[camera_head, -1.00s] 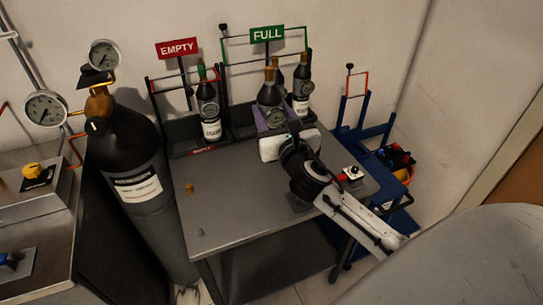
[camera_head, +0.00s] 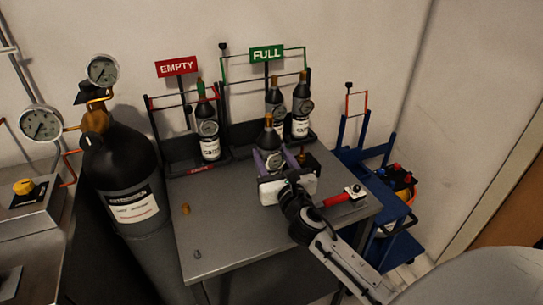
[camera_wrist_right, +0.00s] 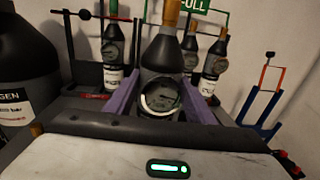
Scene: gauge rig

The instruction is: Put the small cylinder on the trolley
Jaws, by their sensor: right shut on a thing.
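The small cylinder (camera_head: 268,139) is a dark bottle with a brass top and a round gauge on its front. My right gripper (camera_head: 270,163) is shut on it, with purple fingers on both sides. In the right wrist view the cylinder (camera_wrist_right: 162,66) stands upright between the fingers (camera_wrist_right: 160,100). It is over the grey table; its base is hidden, so I cannot tell if it touches the top. The blue trolley (camera_head: 386,200) stands on the floor right of the table. Its blue frame shows in the right wrist view (camera_wrist_right: 264,122). My left gripper is not in view.
The FULL rack (camera_head: 237,133) holds two more cylinders (camera_head: 301,108); the EMPTY rack (camera_head: 158,142) holds one (camera_head: 208,135). A red-handled tool (camera_head: 340,198) lies near the table's right edge. The trolley carries a bin of red and orange items (camera_head: 402,182). A large black cylinder (camera_head: 122,180) stands left.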

